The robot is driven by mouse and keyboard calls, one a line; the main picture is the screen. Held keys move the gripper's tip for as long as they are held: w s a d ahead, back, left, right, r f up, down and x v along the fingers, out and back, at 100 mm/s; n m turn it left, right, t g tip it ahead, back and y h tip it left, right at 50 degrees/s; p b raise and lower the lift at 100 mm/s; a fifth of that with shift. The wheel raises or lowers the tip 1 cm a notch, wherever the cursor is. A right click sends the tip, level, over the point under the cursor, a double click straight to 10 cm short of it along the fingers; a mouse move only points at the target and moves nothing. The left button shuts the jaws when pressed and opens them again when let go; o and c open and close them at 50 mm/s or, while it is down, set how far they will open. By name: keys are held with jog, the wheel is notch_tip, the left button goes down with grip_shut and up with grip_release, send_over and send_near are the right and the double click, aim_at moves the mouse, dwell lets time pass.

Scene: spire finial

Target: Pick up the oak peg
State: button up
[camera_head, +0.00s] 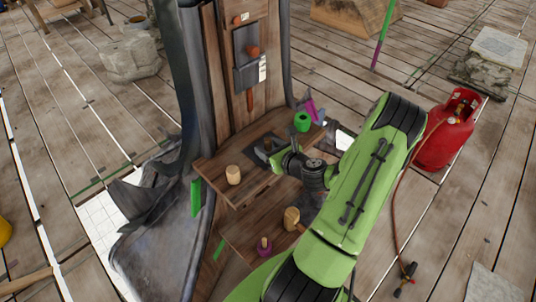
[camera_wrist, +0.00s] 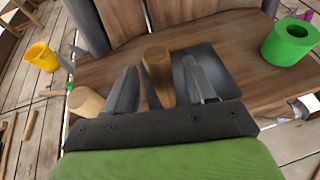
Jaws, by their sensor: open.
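A brown, tapering wooden peg (camera_wrist: 158,72) stands on a dark square plate (camera_wrist: 215,72) on the wooden shelf; its look fits the oak peg. My gripper (camera_wrist: 161,76) is open, with one finger on each side of this peg and gaps visible. In the head view my gripper (camera_head: 276,160) is low over the plate (camera_head: 258,151), and the peg's top (camera_head: 268,143) shows just beyond it. A paler wooden peg (camera_head: 233,175) stands on the shelf to the left; it also shows outside the left finger in the wrist view (camera_wrist: 84,102).
A green ring-shaped piece (camera_head: 302,122) and a magenta piece (camera_head: 312,108) are at the shelf's right end. A lower shelf (camera_head: 240,231) holds a wooden cylinder (camera_head: 291,218) and a magenta-based piece (camera_head: 264,246). An upright panel (camera_head: 225,70) rises behind. A red gas bottle (camera_head: 440,140) stands right.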

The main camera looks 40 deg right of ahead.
jog(key=x, duration=0.3)
jog(key=shift+w+d+f, duration=0.1)
jog(key=shift+w+f, duration=0.05)
jog(key=shift+w, duration=0.05)
jog(key=shift+s, duration=0.1)
jog(key=shift+c, duration=0.3)
